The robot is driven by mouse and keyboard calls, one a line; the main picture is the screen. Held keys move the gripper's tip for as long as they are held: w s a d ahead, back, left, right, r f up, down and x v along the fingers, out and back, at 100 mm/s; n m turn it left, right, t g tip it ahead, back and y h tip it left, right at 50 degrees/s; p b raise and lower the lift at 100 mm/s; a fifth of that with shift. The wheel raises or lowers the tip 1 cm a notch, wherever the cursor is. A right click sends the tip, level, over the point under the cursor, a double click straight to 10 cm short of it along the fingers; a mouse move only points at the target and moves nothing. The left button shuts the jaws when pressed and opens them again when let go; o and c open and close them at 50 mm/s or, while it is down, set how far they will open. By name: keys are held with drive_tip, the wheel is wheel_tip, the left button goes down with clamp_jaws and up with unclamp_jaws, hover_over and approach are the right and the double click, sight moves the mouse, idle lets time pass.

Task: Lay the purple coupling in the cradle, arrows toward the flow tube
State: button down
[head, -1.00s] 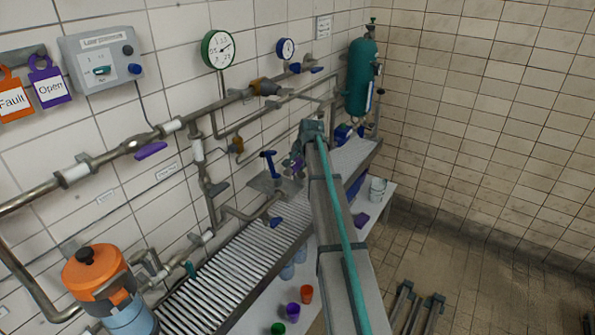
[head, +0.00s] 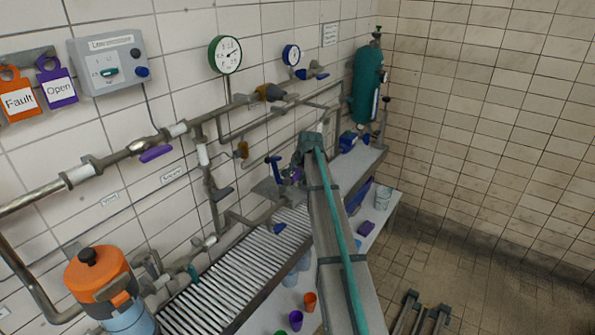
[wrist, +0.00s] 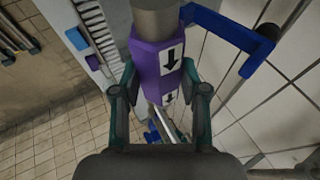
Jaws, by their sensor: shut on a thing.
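My gripper (wrist: 156,95) is shut on the purple coupling (wrist: 149,55), with one finger on each side. The coupling has faceted sides and white labels with black arrows. In the wrist view the arrows point down the picture, away from a grey cylinder (wrist: 160,20) at the coupling's upper end. I cannot tell whether that cylinder touches it. In the head view a small purple part of the coupling (head: 292,175) shows at the arm's end, beside a blue T-handle (head: 274,166) and a grey plate (head: 266,189). I cannot clearly make out the cradle or the flow tube.
A blue lever (wrist: 245,42) is close to the right of the coupling in the wrist view. Pipes run along the tiled wall. A slatted bench (head: 235,270) lies below, with an orange cup (head: 310,302) and a purple cup (head: 296,319) lower down. A green cylinder (head: 367,85) stands behind.

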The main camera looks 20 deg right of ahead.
wheel_tip(320, 180, down, 7)
drive_tip(key=b, duration=0.3)
idle(0.6)
drive_tip(key=c, duration=0.5)
unclamp_jaws()
drive_tip(key=shift+f, duration=0.1)
